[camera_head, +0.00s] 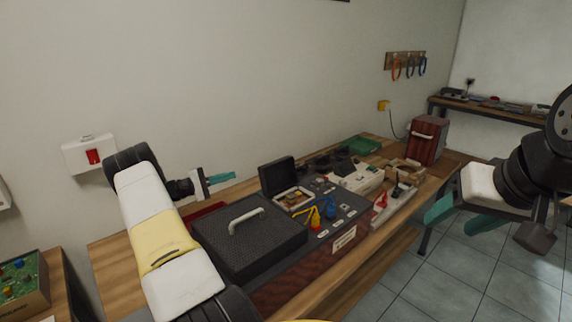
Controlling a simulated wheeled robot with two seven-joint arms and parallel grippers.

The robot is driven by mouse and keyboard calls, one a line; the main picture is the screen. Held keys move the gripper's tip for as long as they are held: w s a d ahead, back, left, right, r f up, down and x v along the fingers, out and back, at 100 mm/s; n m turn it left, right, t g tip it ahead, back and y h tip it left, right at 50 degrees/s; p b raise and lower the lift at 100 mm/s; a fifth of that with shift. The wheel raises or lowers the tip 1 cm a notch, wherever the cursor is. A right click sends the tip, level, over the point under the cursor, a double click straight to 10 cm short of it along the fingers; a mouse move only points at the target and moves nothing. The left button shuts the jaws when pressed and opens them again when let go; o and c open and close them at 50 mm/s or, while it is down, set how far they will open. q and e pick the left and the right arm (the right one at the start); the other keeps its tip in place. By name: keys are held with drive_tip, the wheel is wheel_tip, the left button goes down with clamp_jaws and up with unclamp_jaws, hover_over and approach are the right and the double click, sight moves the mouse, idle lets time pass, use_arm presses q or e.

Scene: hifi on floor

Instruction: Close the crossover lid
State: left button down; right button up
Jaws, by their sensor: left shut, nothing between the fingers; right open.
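A dark box unit with a wood-red front (300,282) lies on the wooden bench. A small dark lid (277,176) stands raised at the back of an open compartment (293,199) with small parts in it; this looks like the crossover lid. A larger black textured panel with a pale handle (247,220) lies flat to its left. My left gripper (220,178) is shut and empty, behind the black panel and left of the raised lid, apart from it in the picture. My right gripper (452,212) is open and empty, off to the right beyond the bench's front edge.
Yellow and blue parts (322,212) sit on the unit right of the compartment. White trays (396,198), a green tray (361,145) and a red-brown cabinet (427,140) stand further right. Bare bench wood (120,265) shows at left. The tiled floor (440,275) is clear.

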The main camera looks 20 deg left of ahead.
sight(265, 165)
use_arm(q)
drive_tip(key=w+d+r+t, duration=0.1)
drive_tip(key=w+d, duration=0.4)
drive_tip(key=d, duration=0.3)
drive_tip(key=shift+w+d+r+n, duration=0.2)
drive_tip(key=shift+w+d+n, duration=0.1)
drive_tip(key=shift+r, duration=0.1)
idle(0.5)
drive_tip(key=s+d+r+m, duration=0.1)
drive_tip(key=m, duration=0.1)
drive_tip(key=s+d+r+m+g, duration=0.1)
drive_tip(key=d+r+m, duration=0.1)
drive_tip(key=m, duration=0.1)
drive_tip(key=s+d+r+m+y, duration=0.1)
drive_tip(key=d+r+m, duration=0.1)
drive_tip(key=shift+m+g, duration=0.3)
drive_tip(key=shift+g, duration=0.1)
drive_tip(key=s+d+m+y, duration=0.2)
drive_tip(key=s+d+m, duration=0.3)
drive_tip(key=d, duration=0.3)
drive_tip(key=shift+d+f, duration=0.2)
drive_tip(key=shift+f, duration=0.05)
